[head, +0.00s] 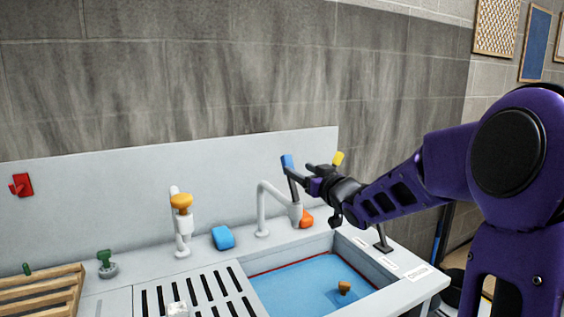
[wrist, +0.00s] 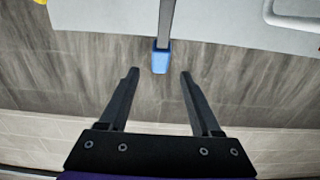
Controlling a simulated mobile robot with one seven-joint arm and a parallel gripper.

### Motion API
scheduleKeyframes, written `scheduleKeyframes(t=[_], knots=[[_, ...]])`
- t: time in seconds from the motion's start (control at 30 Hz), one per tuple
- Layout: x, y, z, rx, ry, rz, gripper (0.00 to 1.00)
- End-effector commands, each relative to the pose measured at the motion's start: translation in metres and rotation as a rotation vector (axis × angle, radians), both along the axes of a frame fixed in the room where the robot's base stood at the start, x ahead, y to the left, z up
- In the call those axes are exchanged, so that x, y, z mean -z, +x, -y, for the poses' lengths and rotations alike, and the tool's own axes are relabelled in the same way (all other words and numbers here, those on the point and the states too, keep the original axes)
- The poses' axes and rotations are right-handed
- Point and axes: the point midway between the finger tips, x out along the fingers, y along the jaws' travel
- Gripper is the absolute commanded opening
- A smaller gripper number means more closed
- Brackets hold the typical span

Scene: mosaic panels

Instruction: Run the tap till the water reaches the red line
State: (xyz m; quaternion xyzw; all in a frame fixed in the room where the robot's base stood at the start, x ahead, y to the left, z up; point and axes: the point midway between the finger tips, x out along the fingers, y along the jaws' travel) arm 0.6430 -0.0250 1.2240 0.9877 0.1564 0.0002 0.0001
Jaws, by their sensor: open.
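The sink basin holds blue water (head: 305,292), and a red line (head: 290,263) runs along its walls just above the water. The white tap (head: 263,205) arches over the basin's back edge. No stream shows from its spout. A grey lever with a blue tip (head: 287,161) rises by the spout; the blue tip also shows in the wrist view (wrist: 160,61). My gripper (head: 305,176) is open and empty beside this lever. In the wrist view, the blue tip lies centred ahead of the gap between my fingertips (wrist: 160,74). I cannot tell if they touch it.
A yellow tip (head: 338,158) shows behind my gripper. An orange-brown knob (head: 344,287) sits in the water. A blue block (head: 223,238), an orange object (head: 306,218) and a yellow-topped fixture (head: 181,202) stand on the counter. A wooden rack (head: 40,293) is at left.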

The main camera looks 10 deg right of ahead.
Motion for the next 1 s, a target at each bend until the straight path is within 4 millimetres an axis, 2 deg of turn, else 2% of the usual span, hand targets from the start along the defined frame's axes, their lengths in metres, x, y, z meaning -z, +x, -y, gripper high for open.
scheduleKeyframes(t=[0.1,0.3,0.5,0.7,0.93,0.97,1.0], knots=[[0.001,0.026,-0.010,-0.003,0.005,0.000,0.65],[0.000,0.065,-0.022,-0.002,0.003,0.000,0.65],[0.000,0.091,-0.030,0.001,0.001,0.000,0.65],[0.000,0.100,-0.033,0.002,0.001,0.000,0.65],[0.000,0.101,-0.033,0.002,0.000,0.000,0.65],[0.000,0.101,-0.033,0.002,0.000,0.000,0.63],[0.000,0.101,-0.033,0.002,0.000,0.000,0.56]])
